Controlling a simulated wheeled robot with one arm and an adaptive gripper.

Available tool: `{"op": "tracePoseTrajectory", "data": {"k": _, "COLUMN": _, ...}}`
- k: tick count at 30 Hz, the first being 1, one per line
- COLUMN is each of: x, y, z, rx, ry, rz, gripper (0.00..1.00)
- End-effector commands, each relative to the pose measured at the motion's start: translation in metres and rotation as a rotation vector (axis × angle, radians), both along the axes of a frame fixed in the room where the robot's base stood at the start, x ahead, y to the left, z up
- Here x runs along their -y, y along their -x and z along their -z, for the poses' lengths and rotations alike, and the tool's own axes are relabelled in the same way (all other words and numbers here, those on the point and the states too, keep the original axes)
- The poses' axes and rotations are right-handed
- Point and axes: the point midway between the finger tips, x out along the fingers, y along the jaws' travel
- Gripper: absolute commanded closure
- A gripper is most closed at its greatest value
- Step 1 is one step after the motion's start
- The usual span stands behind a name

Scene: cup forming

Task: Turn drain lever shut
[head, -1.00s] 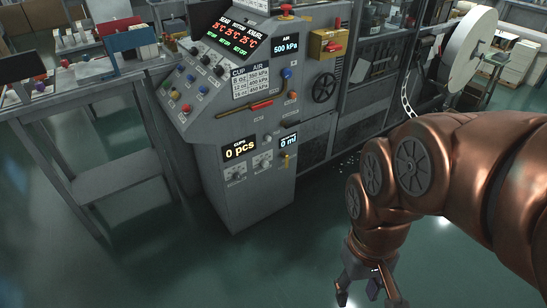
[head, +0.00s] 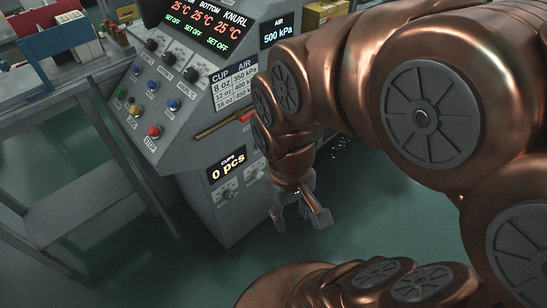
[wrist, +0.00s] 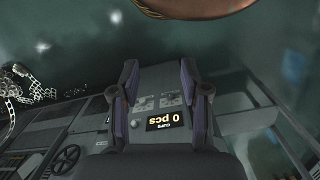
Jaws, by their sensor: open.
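The drain lever is not visible in the head view, where my arm covers the right part of the cabinet front. I cannot make it out in the wrist view either; the left finger covers part of the panel there. The grey machine cabinet (head: 228,226) carries a CUPS display (head: 228,166) reading 0 pcs. My gripper (head: 301,219) is open and empty, low in front of the cabinet's right side. In the wrist view my gripper (wrist: 160,67) has its fingers spread, with the CUPS display (wrist: 166,118) upside down between them.
A sloped button panel (head: 155,100) and a red-and-yellow bar (head: 222,127) are on the cabinet. A grey table (head: 95,200) stands at the left. A handwheel (wrist: 66,158) and a metal chain (wrist: 20,88) show in the wrist view. Green floor is clear before the cabinet.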

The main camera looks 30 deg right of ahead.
Motion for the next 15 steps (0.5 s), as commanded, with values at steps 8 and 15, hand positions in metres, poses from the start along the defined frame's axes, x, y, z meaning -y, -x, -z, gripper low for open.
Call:
{"op": "tracePoseTrajectory", "data": {"k": 8, "x": 0.077, "y": -0.117, "z": 0.089, "rx": 0.23, "ry": 0.135, "rz": 0.031, "gripper": 0.54}}
{"op": "tracePoseTrajectory", "data": {"k": 15, "x": 0.147, "y": -0.215, "z": 0.159, "rx": 0.446, "ry": 0.226, "rz": -0.004, "gripper": 0.54}}
